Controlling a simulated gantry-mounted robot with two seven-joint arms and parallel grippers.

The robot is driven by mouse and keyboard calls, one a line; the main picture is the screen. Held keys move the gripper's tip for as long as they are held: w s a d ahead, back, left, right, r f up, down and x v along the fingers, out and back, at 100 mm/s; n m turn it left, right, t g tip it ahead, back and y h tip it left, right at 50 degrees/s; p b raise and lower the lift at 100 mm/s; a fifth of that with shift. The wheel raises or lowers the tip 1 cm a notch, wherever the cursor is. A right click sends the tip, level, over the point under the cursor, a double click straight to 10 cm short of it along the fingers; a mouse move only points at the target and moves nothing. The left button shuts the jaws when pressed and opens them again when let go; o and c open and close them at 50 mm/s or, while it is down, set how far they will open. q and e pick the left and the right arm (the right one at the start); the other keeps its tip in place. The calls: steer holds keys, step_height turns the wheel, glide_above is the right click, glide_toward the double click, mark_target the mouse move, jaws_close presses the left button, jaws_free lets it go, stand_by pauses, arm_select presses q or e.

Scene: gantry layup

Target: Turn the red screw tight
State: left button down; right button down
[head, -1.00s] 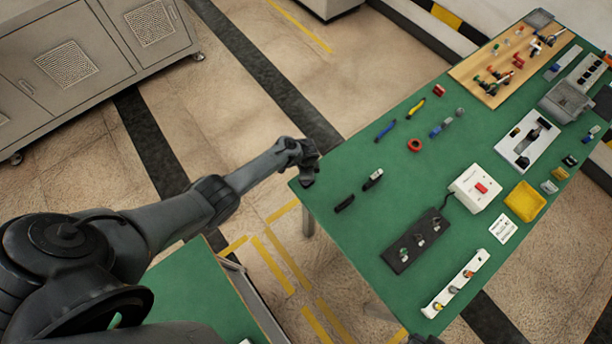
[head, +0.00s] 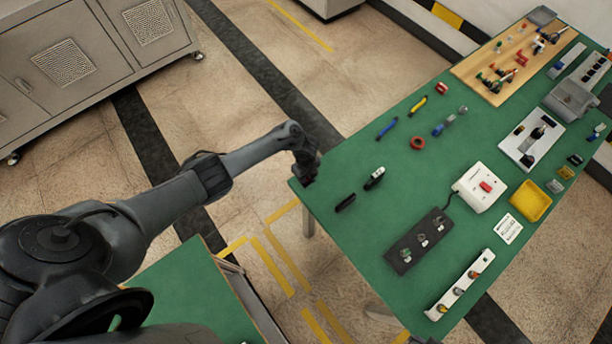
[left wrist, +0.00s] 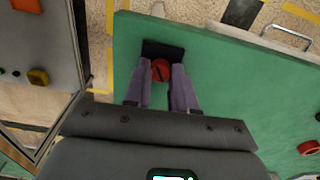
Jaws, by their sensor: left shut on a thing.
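The red screw (left wrist: 160,70) shows in the left wrist view as a round red head with a dark slot, next to a black block (left wrist: 162,50) at the edge of the green table. My left gripper (left wrist: 160,88) has its two fingers on either side of the red head and is shut on it. In the head view my left gripper (head: 304,174) is at the near left corner of the green table (head: 345,240), and it hides the screw there. How far the screw is in cannot be told. My right gripper is not in view.
A red ring (head: 417,142), a black plate (head: 420,241), a white switch box (head: 480,187) and a yellow tray (head: 530,201) are farther off. Bare table lies between them.

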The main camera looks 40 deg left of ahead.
arm_select(q)
steer(key=m+b, duration=0.1)
steer(key=m, duration=0.1)
steer(key=shift+f+m, duration=0.1)
steer(key=shift+m, duration=0.3)
steer(key=shift+m+b, duration=0.3)
steer(key=shift+m, duration=0.2)
steer(key=c, duration=0.9)
jaws_free()
